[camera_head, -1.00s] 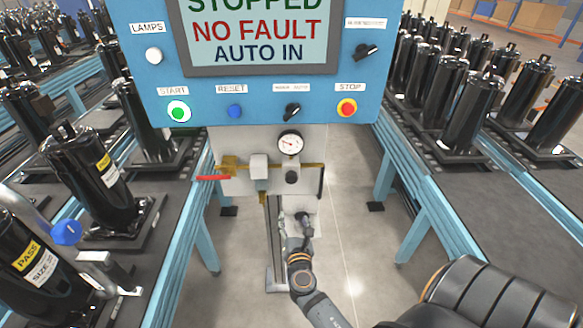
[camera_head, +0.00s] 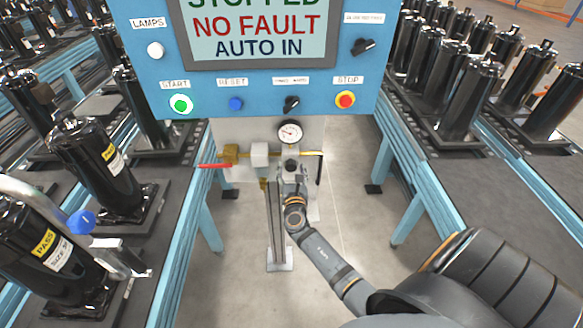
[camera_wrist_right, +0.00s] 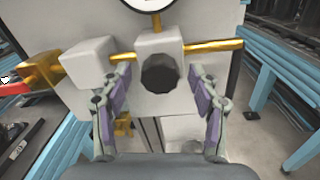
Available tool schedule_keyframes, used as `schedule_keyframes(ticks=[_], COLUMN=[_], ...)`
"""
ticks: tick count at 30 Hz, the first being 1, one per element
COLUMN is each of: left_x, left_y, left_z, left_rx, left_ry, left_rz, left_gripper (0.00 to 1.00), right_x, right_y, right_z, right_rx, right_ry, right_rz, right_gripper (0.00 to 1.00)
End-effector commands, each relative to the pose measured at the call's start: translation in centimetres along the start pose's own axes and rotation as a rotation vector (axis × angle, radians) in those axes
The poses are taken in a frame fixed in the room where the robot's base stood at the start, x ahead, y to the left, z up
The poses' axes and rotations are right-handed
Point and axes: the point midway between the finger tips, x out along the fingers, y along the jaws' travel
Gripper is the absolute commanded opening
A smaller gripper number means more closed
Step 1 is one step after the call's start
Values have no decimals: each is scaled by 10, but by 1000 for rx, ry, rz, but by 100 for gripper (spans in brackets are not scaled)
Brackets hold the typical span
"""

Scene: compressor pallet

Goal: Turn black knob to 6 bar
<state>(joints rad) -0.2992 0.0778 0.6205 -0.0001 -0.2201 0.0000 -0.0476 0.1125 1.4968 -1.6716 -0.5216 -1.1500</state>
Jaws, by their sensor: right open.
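The black knob (camera_wrist_right: 160,73) is a faceted round knob on the front of a white regulator block (camera_wrist_right: 158,43), in the middle of the right wrist view. In the head view, my right gripper (camera_head: 292,176) is at the regulator below the gauge and partly covers the knob. In the right wrist view, my right gripper (camera_wrist_right: 160,84) is open, with one finger on each side of the knob and visible gaps between. The pressure gauge (camera_head: 290,133) sits just above; its reading is too small to tell. My left gripper is not in view.
A blue control panel (camera_head: 265,95) with a screen hangs above the regulator. A red handle (camera_head: 214,166) and a brass pipe lie left of it. Conveyors with black compressors (camera_head: 95,170) flank both sides.

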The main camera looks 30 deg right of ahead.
Motion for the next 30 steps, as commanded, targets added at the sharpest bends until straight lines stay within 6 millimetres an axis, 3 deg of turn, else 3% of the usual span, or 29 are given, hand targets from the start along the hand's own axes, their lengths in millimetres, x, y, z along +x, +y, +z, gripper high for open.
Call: schedule_keyframes(ticks=[8, 20, 30], left_x=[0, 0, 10], left_y=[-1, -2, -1], left_z=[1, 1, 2], left_rx=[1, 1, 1], left_ry=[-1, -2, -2], left_rz=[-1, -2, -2], left_gripper=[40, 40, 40], right_x=[2, 1, 1], right_y=[0, 0, -1], right_z=[-1, -1, -3], right_rx=[-1, 0, 60], right_ry=[1, 1, -2], right_rz=[0, 0, 0], right_gripper=[60, 7, 7])
